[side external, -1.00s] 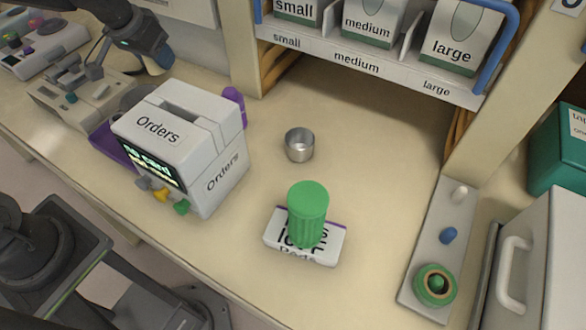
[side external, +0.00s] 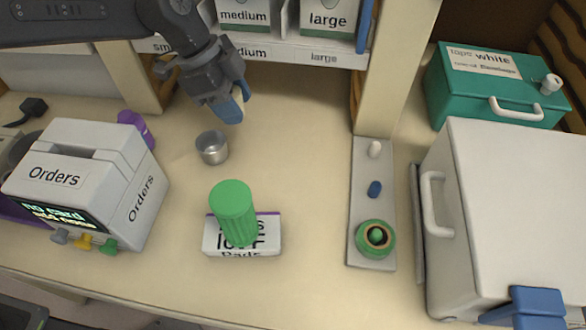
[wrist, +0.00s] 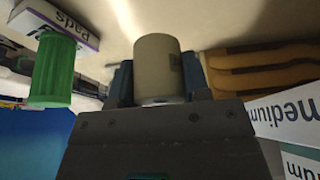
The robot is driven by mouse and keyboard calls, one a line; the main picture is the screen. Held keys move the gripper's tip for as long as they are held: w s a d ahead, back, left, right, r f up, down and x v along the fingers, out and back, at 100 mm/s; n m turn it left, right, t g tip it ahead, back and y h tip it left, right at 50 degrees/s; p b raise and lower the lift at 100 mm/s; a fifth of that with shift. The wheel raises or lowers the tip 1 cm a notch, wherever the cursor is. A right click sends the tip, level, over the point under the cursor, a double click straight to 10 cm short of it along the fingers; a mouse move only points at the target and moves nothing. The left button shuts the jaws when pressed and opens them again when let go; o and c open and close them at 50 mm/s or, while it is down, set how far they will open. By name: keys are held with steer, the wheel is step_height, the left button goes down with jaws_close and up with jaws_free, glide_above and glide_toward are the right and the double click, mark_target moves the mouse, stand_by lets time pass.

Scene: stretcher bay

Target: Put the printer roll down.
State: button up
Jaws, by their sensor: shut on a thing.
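The printer roll (wrist: 158,72), a pale cream cylinder, sits between the blue fingers of my gripper (wrist: 159,85) in the wrist view. In the side external view my gripper (side external: 231,106) is at upper middle, in front of the shelf and behind the metal cup. I cannot tell whether the roll touches the bench (side external: 300,120).
The metal cup (side external: 212,148), green ribbed cylinder (side external: 234,215) on a pads box (side external: 262,240), and Orders machine (side external: 85,185) stand nearby. A peg strip (side external: 371,215) holds a green ring (side external: 375,240). Bench between cup and strip is clear.

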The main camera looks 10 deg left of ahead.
glide_above(303, 175)
steer(key=a, duration=0.1)
step_height(303, 175, down, 7)
steer(key=shift+a+r, duration=0.15)
steer(key=shift+f, duration=2.05)
steer(key=shift+f, duration=0.15)
steer(key=o, duration=0.9)
steer(key=v, duration=1.2)
steer(key=shift+r, duration=0.25)
